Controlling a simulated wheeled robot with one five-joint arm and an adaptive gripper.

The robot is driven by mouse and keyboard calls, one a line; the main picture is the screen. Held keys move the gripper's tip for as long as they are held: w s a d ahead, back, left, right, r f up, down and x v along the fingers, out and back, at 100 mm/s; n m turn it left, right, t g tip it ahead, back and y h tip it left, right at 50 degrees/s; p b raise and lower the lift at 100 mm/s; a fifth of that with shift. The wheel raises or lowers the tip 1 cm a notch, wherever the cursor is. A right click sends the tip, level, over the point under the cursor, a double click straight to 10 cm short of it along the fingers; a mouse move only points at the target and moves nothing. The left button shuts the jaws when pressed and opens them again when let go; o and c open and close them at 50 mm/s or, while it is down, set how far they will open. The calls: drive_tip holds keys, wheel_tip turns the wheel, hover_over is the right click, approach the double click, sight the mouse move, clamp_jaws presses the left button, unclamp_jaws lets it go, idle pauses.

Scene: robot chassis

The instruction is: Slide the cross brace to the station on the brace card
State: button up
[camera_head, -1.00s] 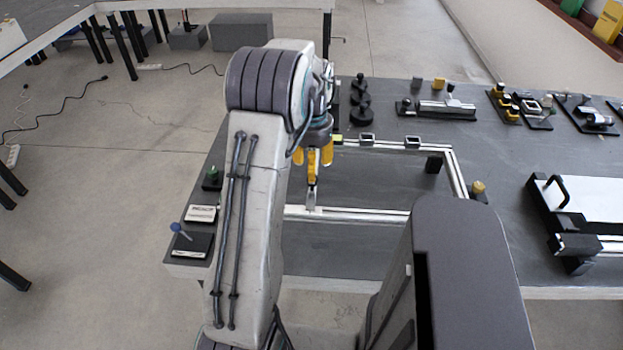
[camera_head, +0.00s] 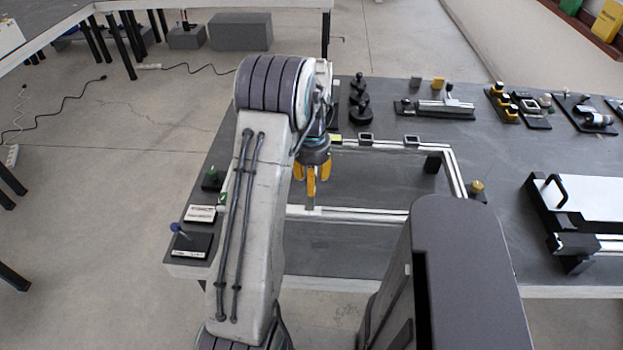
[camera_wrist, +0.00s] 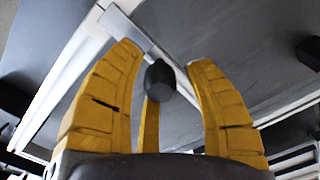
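The cross brace (camera_wrist: 122,25) appears in the wrist view as a pale bar running down and right from a frame rail. A dark rounded knob (camera_wrist: 160,80) stands over it. My gripper (camera_head: 312,178) is over the near left part of the silver frame (camera_head: 350,215). Its yellow fingers are spread around the knob in the wrist view (camera_wrist: 160,85), with visible gaps on both sides. In the head view, my arm and gripper hide most of the brace. A white printed card (camera_head: 201,214), possibly the brace card, lies at the table's left edge; its text is unreadable.
A dark pad with a blue-knobbed pin (camera_head: 180,230) and a green-topped knob (camera_head: 211,178) are near the card. A yellow-topped knob (camera_head: 477,187) stands right of the frame. Several fixtures lie farther right.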

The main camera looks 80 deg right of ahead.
clamp_jaws()
drive_tip(key=w+b, duration=0.1)
drive_tip(key=w, duration=0.6)
drive_tip(key=shift+a, duration=0.3)
drive_tip(key=shift+o, duration=1)
unclamp_jaws()
drive_tip(key=shift+r, duration=0.1)
wheel_tip(320, 180, up, 12)
idle(0.5)
